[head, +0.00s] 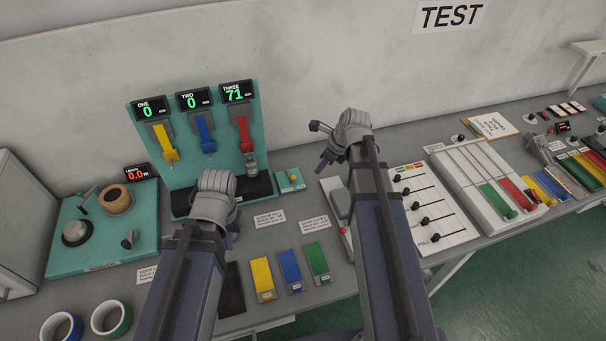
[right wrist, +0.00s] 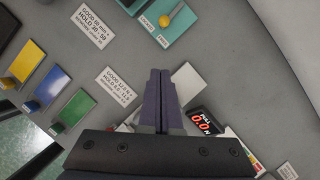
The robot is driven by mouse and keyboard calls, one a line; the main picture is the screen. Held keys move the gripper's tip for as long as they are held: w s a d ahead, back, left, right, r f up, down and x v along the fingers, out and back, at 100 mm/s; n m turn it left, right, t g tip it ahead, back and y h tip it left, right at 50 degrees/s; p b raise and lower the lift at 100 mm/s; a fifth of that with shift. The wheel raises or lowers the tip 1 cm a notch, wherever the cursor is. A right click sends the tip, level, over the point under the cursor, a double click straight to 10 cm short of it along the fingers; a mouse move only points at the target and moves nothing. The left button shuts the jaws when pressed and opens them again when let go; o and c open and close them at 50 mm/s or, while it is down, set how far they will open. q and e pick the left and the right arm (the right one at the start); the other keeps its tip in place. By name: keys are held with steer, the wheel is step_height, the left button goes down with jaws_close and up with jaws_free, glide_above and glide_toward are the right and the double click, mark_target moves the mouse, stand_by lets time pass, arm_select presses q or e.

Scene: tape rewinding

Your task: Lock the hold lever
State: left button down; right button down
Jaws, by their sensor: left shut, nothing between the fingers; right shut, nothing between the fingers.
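No part is clearly labelled as the hold lever. A small teal box with a yellow knob (head: 292,177) stands on the bench; the knob also shows at the top of the right wrist view (right wrist: 164,20). A teal station (head: 70,245) at the left has short levers (head: 128,239) and a brown roll (head: 116,199). My left gripper (head: 232,240) is shut and empty, in front of the teal display board. My right gripper (head: 323,163) is shut and empty, right of the small teal box. In the right wrist view its fingers (right wrist: 160,95) are together, touching nothing visible.
A teal board (head: 181,167) carries displays reading 0, 0 and 71 above hanging coloured strips. Yellow, blue and green blocks (head: 290,270) lie in front. A red 0.0 display (right wrist: 201,122) is beside my right gripper. Tape rolls (head: 112,318) lie front left; a slider panel (head: 430,205) stands right.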

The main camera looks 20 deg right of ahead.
mark_target(236, 264)
arm_select(q)
steer(key=shift+w+d, duration=0.15)
arm_select(e)
steer(key=shift+s+d, duration=0.2)
steer(key=shift+d, duration=0.2)
